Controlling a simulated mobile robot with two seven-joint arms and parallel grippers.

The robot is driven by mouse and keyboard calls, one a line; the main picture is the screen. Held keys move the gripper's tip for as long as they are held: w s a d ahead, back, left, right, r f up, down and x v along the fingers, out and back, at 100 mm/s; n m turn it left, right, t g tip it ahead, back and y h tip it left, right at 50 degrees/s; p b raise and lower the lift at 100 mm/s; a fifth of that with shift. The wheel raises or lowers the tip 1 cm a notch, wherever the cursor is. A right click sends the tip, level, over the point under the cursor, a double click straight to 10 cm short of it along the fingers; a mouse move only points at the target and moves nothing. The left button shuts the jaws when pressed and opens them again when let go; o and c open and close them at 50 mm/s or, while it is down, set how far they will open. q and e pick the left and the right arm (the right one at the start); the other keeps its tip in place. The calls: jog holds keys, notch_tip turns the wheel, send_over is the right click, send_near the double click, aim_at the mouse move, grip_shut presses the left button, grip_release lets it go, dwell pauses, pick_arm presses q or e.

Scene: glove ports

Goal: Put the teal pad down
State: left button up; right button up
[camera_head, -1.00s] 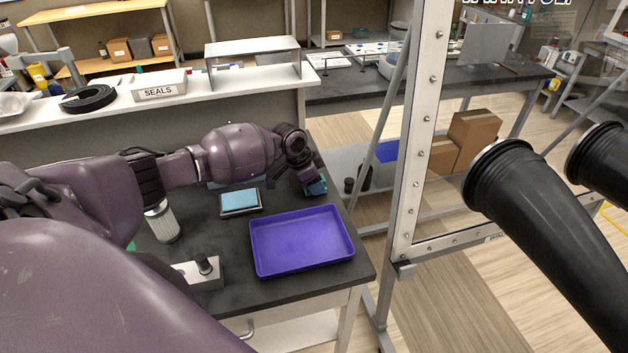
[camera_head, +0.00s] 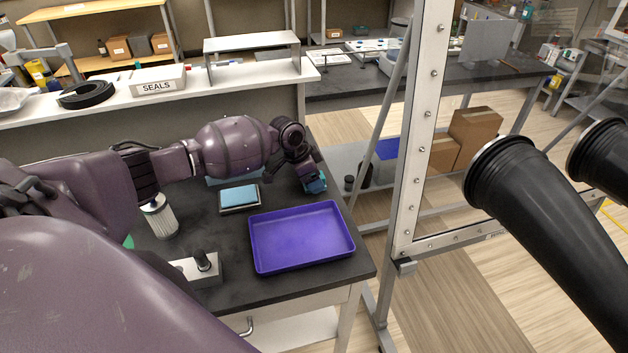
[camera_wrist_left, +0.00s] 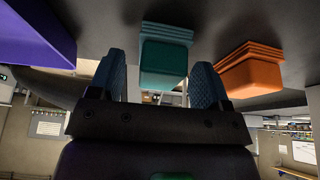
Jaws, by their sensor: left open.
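The teal pad (camera_wrist_left: 164,62) shows in the left wrist view, a ribbed-edged block against the dark bench top, which appears at the top of that view. My left gripper (camera_wrist_left: 160,82) is open, with one blue finger on each side of the pad and visible gaps between. In the head view my left gripper (camera_head: 315,185) points down at the bench's far right corner, behind the purple tray. There, the arm and fingers mostly hide the pad. My right gripper is not in view.
The empty purple tray (camera_head: 300,238) lies close by; it also shows in the wrist view (camera_wrist_left: 35,35). An orange block (camera_wrist_left: 250,70) sits beside the teal pad. A light blue pad on a small tray (camera_head: 239,197), a filter cylinder (camera_head: 160,216) and a grey fixture (camera_head: 203,267) occupy the bench.

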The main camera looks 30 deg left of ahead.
pick_arm(q)
jog(key=v, duration=0.9)
jog(key=shift+a+r, duration=0.3)
jog(key=shift+r, duration=0.1)
